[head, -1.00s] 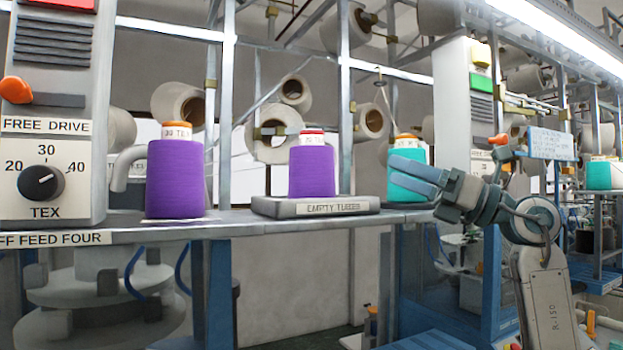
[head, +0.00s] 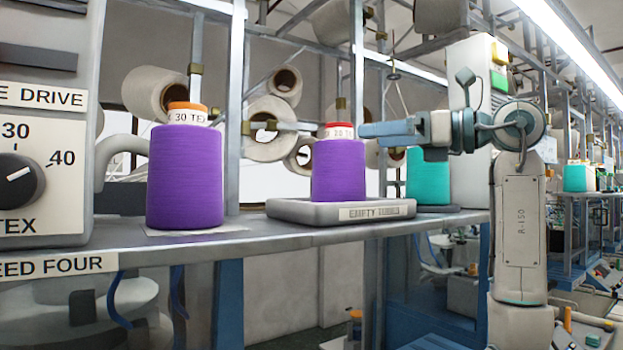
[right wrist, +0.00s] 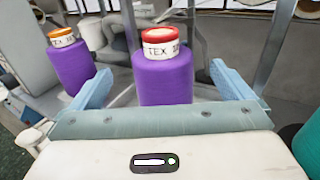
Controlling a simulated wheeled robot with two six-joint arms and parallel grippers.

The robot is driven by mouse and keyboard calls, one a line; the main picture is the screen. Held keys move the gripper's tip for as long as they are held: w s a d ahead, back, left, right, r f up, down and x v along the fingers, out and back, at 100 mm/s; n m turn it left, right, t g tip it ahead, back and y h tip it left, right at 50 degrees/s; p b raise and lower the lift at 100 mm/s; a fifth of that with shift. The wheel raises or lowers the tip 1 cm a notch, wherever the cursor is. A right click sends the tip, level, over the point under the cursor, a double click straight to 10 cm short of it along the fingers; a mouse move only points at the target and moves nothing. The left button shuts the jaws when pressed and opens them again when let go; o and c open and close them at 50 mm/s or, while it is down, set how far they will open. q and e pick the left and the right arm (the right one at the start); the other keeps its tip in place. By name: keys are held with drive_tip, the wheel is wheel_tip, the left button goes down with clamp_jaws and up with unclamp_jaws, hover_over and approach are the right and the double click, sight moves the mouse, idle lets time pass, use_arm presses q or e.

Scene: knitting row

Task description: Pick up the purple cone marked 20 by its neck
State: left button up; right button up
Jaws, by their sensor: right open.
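A purple cone (head: 338,172) with a red top stands upright on a grey tray (head: 290,211). Contact cannot be told. My left gripper is not in view.
A teal cone (head: 428,178) stands right of the tray, behind my right arm. A machine panel with a dial (head: 20,175) is at the left. Upright metal posts (head: 232,120) rise behind the shelf (head: 215,246). White bobbins hang behind.

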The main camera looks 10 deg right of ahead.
sight(339, 138)
drive_tip(key=shift+r+p+x, duration=0.2)
drive_tip(key=shift+p+x, duration=0.75)
drive_tip(key=shift+x, duration=0.3)
drive_tip(key=p+x, duration=0.2)
drive_tip(key=x, duration=0.1)
drive_tip(key=shift+w+r, duration=0.1)
drive_tip(key=p+x, duration=0.2)
drive_tip(key=shift+w+a, duration=0.3)
drive_tip(key=shift+w+a+f, duration=0.15)
drive_tip(key=shift+a+f, duration=0.05)
drive_tip(key=shift+f, duration=0.1)
drive_tip(key=shift+c, duration=0.4)
drive_tip(key=shift+d, duration=0.15)
drive_tip(key=c, duration=1.1)
drive_tip(key=shift+c, duration=1.3)
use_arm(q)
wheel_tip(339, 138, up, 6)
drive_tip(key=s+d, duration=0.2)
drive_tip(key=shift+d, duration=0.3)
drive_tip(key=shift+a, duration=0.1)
use_arm(e)
drive_tip(key=shift+r, duration=0.2)
